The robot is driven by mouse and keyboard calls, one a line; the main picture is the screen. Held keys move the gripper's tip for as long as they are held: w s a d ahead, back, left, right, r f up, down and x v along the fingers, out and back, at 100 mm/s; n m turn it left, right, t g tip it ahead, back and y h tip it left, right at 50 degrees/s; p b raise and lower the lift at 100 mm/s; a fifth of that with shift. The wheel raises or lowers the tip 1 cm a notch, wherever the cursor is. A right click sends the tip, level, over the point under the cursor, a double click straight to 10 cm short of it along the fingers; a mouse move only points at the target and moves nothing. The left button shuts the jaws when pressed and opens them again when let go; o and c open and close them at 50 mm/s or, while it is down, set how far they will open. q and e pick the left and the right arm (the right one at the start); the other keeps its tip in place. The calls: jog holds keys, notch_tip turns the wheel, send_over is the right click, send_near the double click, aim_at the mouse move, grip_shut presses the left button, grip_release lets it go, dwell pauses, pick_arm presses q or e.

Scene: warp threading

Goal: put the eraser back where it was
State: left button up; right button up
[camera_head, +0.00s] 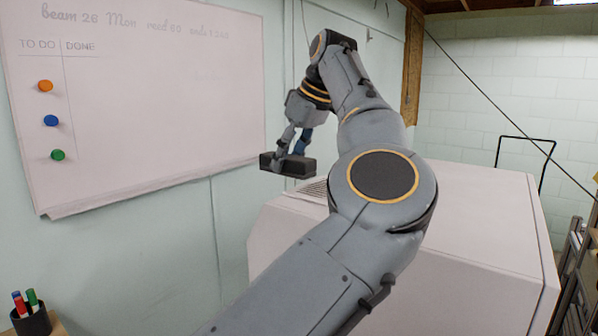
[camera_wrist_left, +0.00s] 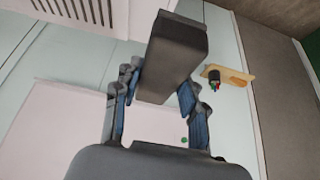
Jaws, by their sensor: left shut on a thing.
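The eraser (camera_head: 288,165) is a dark grey block. My left gripper (camera_head: 292,156) is shut on it and holds it in the air, right of the whiteboard's lower right edge in the head view. In the left wrist view the eraser (camera_wrist_left: 172,55) sits between the two fingers of my left gripper (camera_wrist_left: 158,92). The whiteboard (camera_head: 150,120) hangs on the wall, with orange, blue and green round magnets in its left column. My right gripper is not in view.
A white cabinet (camera_head: 475,230) with a vent stands below and right of the eraser. A black cup of markers (camera_head: 32,318) sits on a small wooden shelf at the lower left; the cup also shows in the left wrist view (camera_wrist_left: 214,78). The wall below the whiteboard is clear.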

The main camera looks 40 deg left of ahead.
aim_at(292, 204)
pick_arm(q)
jog(key=w+f+p, duration=0.1)
jog(key=w+f, duration=0.1)
jog(key=f, duration=0.1)
jog(key=shift+w+a, duration=0.1)
jog(key=shift+w, duration=0.25)
jog(key=shift+f, duration=0.15)
jog(key=f, duration=0.1)
jog(key=f+p, duration=0.1)
jog(key=f, duration=0.1)
jog(key=shift+w+f, duration=0.15)
jog(key=shift+w, duration=0.1)
jog(key=shift+w+f, duration=0.1)
jog(key=shift+f, duration=0.3)
jog(key=shift+f+b, duration=0.45)
jog(key=o, duration=1)
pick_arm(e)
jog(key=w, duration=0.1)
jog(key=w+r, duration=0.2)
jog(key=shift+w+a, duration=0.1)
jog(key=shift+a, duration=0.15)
